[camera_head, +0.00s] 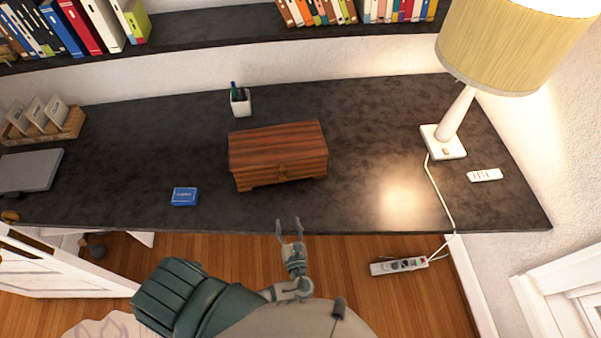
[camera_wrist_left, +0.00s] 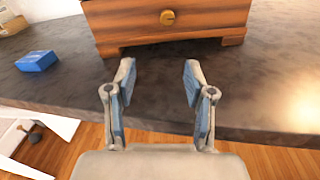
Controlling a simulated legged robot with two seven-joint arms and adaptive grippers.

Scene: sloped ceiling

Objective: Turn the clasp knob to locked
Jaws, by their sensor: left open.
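A reddish-brown wooden box (camera_head: 278,153) with a lid stands on the dark desk. Its front faces me and carries a small brass clasp knob (camera_wrist_left: 167,17), which also shows small in the head view (camera_head: 282,176). The knob's marking is too small to read. My left gripper (camera_head: 290,222) is open and empty at the desk's front edge, in front of the box. In the left wrist view its two fingers (camera_wrist_left: 158,82) are spread apart, short of the box front and below the knob. They touch nothing. My right gripper is not in view.
A blue box (camera_head: 184,196) lies on the desk (camera_head: 370,150) left of the wooden box. A pen cup (camera_head: 240,102) stands behind it. A lamp (camera_head: 443,141) and white remote (camera_head: 485,175) are at the right. The desk directly before the wooden box is clear.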

